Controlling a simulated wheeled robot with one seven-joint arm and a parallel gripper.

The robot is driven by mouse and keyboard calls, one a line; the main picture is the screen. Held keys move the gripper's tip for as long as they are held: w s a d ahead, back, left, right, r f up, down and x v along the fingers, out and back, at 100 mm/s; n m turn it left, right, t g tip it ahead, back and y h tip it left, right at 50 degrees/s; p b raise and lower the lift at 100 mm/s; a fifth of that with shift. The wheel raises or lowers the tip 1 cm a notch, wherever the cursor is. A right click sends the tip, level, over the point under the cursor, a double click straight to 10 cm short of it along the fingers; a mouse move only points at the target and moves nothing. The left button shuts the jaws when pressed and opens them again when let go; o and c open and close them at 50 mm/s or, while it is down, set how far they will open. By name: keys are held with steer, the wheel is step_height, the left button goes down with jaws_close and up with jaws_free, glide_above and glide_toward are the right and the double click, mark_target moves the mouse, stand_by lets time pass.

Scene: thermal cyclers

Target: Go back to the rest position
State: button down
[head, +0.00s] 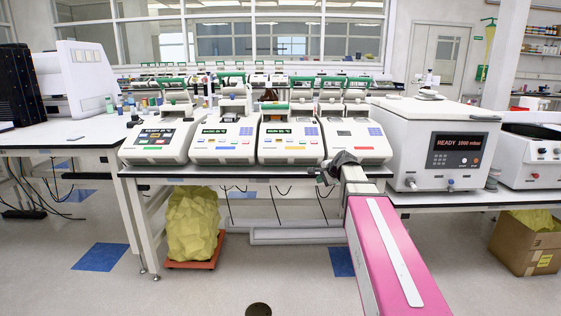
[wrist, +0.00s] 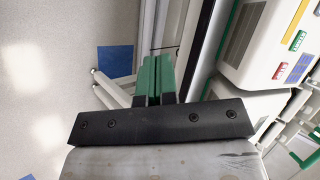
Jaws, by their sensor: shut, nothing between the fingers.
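My gripper (wrist: 155,80) is shut, its two green fingers together with nothing between them in the wrist view. In the head view my gripper (head: 326,176) is at the front edge of the bench, just below the rightmost thermal cycler (head: 354,152). My pink arm reaches up to it from the lower right. Three more thermal cyclers stand in a row to its left: one at the far left (head: 155,151), one beside it (head: 222,151) and one in the middle right (head: 290,151). Part of a cycler (wrist: 270,45) shows at the right of the wrist view.
A white vacuum device (head: 440,120) with a lit display stands right of the cyclers. The bench (head: 205,172) has its front edge close to my gripper. The floor in front is mostly clear.

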steer(key=s+d+f+n+g+h, duration=0.1)
steer(key=s+f+n+g+h, duration=0.4)
steer(key=s+f+n, duration=0.7)
steer(key=s+f+g, duration=0.2)
steer(key=s+f, duration=1.2)
steer(key=s, duration=0.2)
steer(key=shift+d+g, duration=0.35)
steer(key=shift+g, duration=0.05)
